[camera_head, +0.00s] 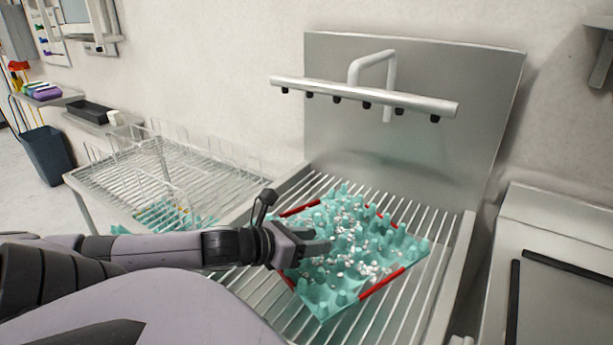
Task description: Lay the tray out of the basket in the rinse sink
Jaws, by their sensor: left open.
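My left gripper (318,246) is over the tray's left part, open. I cannot tell whether its fingers touch the tray. My right gripper is not in view. More teal tray (203,222) shows low behind the wire rack at left; whether a basket holds it is unclear.
The spray bar (365,96) with several nozzles hangs over the sink. A wire drying rack (110,180) stands at left. A counter (570,225) stands at right. A dark blue bin (46,155) is far left.

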